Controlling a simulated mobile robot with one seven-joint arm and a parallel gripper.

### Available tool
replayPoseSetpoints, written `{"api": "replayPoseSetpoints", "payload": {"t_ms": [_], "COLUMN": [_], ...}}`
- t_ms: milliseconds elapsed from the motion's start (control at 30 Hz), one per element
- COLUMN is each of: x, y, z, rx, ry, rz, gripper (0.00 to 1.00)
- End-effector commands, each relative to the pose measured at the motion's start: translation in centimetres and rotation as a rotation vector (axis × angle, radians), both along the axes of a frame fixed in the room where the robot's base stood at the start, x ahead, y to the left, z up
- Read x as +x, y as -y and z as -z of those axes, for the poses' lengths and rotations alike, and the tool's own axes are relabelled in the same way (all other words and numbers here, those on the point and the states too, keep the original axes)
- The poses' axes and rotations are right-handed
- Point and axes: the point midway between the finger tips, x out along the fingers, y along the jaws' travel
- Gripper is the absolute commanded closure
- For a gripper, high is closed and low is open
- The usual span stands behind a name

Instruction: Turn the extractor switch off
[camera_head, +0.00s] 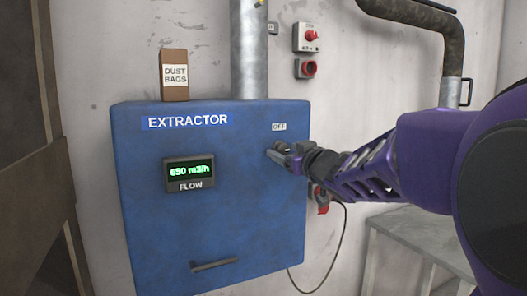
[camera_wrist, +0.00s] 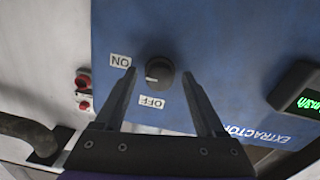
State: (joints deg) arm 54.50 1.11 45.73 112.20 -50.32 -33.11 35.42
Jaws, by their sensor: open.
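The extractor switch is a dark round knob (camera_wrist: 160,72) on the blue panel in the wrist view. A pale mark shows on its left side in that view. The ON label (camera_wrist: 120,61) is to its upper left and the OFF label (camera_wrist: 151,102) is below it, both upside down. My gripper (camera_wrist: 159,75) is open, with one finger on each side of the knob and gaps visible between. In the head view my gripper (camera_head: 277,152) is at the panel's right part, just below the OFF label (camera_head: 279,126), and hides the knob.
The blue extractor cabinet (camera_head: 150,225) has a lit display (camera_head: 189,171) reading 650 m3/h and a handle (camera_head: 214,265) low down. A dust bags box (camera_head: 174,85) and a grey pipe (camera_head: 249,55) are on top. Red wall switches (camera_head: 307,68) are at the upper right.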

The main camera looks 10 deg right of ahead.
Motion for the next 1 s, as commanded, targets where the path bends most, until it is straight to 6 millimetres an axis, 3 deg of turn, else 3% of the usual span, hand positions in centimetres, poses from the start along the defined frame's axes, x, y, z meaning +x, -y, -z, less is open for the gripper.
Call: {"api": "replayPoseSetpoints", "payload": {"t_ms": [167,567,1000], "x": [0.0,0.01,0.02], "y": [-0.01,0.0,-0.09], "z": [0.0,0.0,0.08], "rx": [0.0,0.001,-0.055], "ry": [0.0,0.0,0.019], "rz": [0.0,0.0,-0.001], "gripper": [0.28,0.98,1.0]}}
